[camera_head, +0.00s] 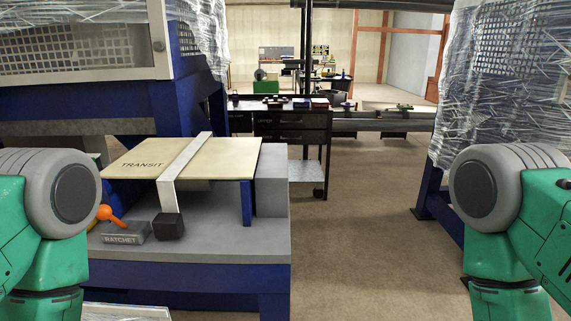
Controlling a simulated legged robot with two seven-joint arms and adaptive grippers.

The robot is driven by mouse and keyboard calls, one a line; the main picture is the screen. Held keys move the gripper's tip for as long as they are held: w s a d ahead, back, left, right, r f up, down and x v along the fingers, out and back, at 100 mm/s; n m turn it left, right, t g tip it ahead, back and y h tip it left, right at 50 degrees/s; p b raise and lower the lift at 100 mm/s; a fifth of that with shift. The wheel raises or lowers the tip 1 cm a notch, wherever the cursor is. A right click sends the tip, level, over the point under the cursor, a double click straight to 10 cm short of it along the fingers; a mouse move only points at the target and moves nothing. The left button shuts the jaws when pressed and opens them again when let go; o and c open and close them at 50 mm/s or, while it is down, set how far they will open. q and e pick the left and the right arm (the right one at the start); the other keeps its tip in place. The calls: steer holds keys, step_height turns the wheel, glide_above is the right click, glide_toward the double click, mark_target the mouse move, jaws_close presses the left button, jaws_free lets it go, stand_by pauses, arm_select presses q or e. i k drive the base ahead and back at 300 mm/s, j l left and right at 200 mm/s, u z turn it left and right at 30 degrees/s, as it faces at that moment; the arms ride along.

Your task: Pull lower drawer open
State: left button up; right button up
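A black tool cart (322,147) stands in the middle distance, a little right of the picture's centre. Its front has dark drawers, and the lower drawer (290,136) appears shut, though it is small and dark. Small tools and boxes lie on the cart's top. My green and grey arms show at the left and right edges, but neither gripper is in view. Both arms are far from the cart.
A grey-topped blue bench (262,236) is close at left, with a tan board marked TRANSIT (225,160), an orange-handled ratchet (107,213) and a black block (168,226). A wrapped blue rack (490,90) stands right. The brown floor (365,220) between is clear.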

mark_target(290, 130)
steer(key=i+l, duration=0.1)
steer(key=l, duration=0.55)
steer(key=i+l+u, duration=0.1)
steer(key=l, duration=0.5)
steer(key=i+l, duration=0.1)
steer(key=l, duration=0.55)
steer(key=i+l+u, duration=0.1)
steer(key=i+l, duration=0.45)
steer(key=i, duration=0.2)
steer(key=i+l+u, duration=0.15)
steer(key=i+l, duration=0.45)
steer(key=i+j, duration=0.1)
steer(key=i, duration=0.5)
steer(key=i+j+u, duration=0.1)
steer(key=i, duration=0.5)
